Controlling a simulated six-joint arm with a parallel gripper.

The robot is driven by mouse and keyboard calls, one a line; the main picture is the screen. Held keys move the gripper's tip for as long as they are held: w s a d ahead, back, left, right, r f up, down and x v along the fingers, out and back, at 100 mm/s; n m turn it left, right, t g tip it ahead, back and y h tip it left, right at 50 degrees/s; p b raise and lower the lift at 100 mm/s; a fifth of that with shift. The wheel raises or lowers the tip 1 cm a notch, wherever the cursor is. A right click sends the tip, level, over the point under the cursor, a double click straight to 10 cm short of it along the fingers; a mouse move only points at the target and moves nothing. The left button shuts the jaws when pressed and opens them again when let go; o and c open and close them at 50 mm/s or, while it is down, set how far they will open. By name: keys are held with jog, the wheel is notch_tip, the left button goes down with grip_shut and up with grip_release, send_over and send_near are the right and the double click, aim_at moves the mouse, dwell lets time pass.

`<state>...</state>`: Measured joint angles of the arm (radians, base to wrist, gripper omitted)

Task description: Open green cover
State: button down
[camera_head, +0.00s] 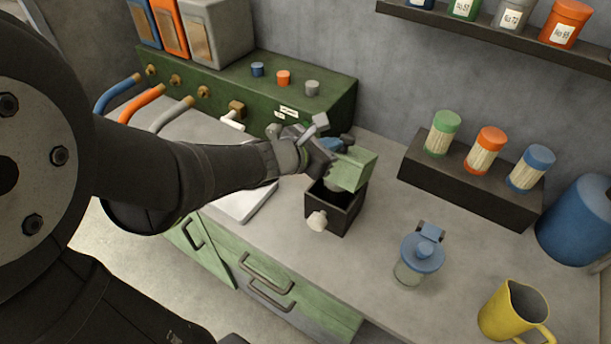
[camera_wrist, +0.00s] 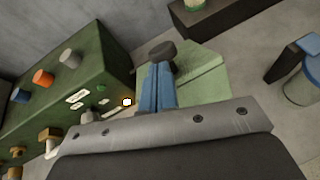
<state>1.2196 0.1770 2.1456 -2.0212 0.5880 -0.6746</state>
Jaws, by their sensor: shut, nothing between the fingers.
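The green cover (camera_head: 354,168) tops a small dark box (camera_head: 345,206) on the counter. The cover is tilted up, and the dark inside of the box shows below it. A pale knob (camera_head: 317,221) is on the front of the box. My gripper (camera_head: 328,150) is shut at the left, upper side of the cover. In the wrist view my blue fingers (camera_wrist: 158,88) are together, with nothing seen between them. The green cover (camera_wrist: 200,75) lies behind and beside them there. A dark round knob (camera_wrist: 162,51) shows at the fingertips. I cannot tell whether the fingers touch the cover.
A green console (camera_head: 300,95) with coloured knobs stands behind my gripper. A dark rack (camera_head: 465,185) with several capped jars is at the back right. A blue-lidded glass jar (camera_head: 418,258) and a yellow pitcher (camera_head: 513,312) stand at right. The counter between box and jar is clear.

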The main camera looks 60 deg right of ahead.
jog(key=shift+d+r+y, duration=0.45)
jog(key=shift+d+y, duration=0.15)
jog(key=shift+d, duration=0.25)
jog(key=shift+d+r, duration=0.2)
jog(key=shift+d, duration=0.6)
jog(key=shift+d+r, duration=0.25)
jog(key=shift+d, duration=0.55)
jog(key=shift+d+r, duration=0.2)
jog(key=shift+d, duration=0.6)
jog(key=d+f+y, duration=0.3)
jog(key=d+y, duration=0.1)
jog(key=d, duration=0.8)
jog(key=shift+f+n, duration=0.15)
jog(key=shift+n, duration=0.25)
jog(key=shift+d, duration=0.1)
